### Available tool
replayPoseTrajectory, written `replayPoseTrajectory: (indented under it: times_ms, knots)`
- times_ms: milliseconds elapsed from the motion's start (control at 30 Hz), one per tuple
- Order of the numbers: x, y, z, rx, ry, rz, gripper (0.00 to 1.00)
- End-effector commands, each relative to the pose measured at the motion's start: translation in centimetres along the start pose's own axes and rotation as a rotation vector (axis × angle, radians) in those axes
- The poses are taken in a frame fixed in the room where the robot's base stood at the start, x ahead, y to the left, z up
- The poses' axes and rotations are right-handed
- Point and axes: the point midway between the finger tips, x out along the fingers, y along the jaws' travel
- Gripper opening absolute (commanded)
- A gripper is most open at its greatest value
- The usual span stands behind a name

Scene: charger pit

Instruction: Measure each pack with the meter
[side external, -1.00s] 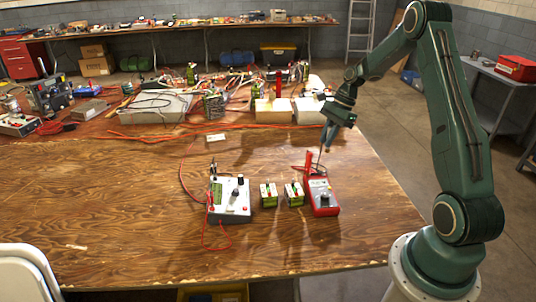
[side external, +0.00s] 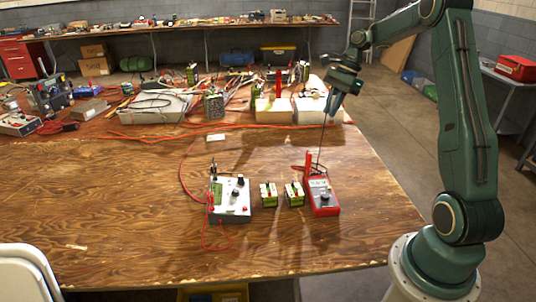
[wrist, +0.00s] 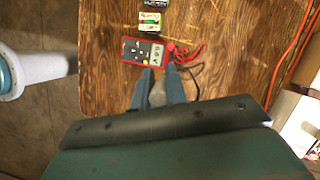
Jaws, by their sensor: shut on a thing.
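The red meter (side external: 322,197) lies on the plywood table near its right edge; it shows in the wrist view (wrist: 141,50). A red probe (side external: 308,162) stands upright at its back edge. Two small green-and-white packs, the left one (side external: 268,195) and the right one (side external: 293,194), sit side by side left of the meter. My gripper (side external: 331,111) is above and behind the meter, shut on a dark probe. A thin black lead (side external: 321,147) runs from it down toward the meter. The probe's tip is hard to make out. In the wrist view my gripper's fingers (wrist: 160,78) point toward the meter.
A grey-white charger box (side external: 230,200) with red leads stands left of the packs. White bins (side external: 273,112), red cables and electronics crowd the table's back. The front of the table is clear. A white chair (side external: 28,270) is at front left.

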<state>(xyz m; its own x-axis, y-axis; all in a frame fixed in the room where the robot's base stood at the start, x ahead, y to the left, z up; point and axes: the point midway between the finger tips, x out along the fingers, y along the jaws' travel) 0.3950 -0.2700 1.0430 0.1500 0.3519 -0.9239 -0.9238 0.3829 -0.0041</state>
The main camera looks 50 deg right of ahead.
Motion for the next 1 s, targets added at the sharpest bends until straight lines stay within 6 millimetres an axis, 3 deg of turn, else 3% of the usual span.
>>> replayPoseTrajectory:
  times_ms: [367, 567, 767, 1000]
  knots:
    - [0.1, -0.1, 0.1, -0.001, -0.001, 0.000, 0.00]
    - [1.4, -0.7, 1.3, -0.005, -0.006, 0.003, 0.00]
    - [4.6, -1.9, 4.2, -0.014, -0.015, 0.011, 0.00]
    - [10.0, -3.2, 9.1, -0.026, -0.018, 0.020, 0.00]
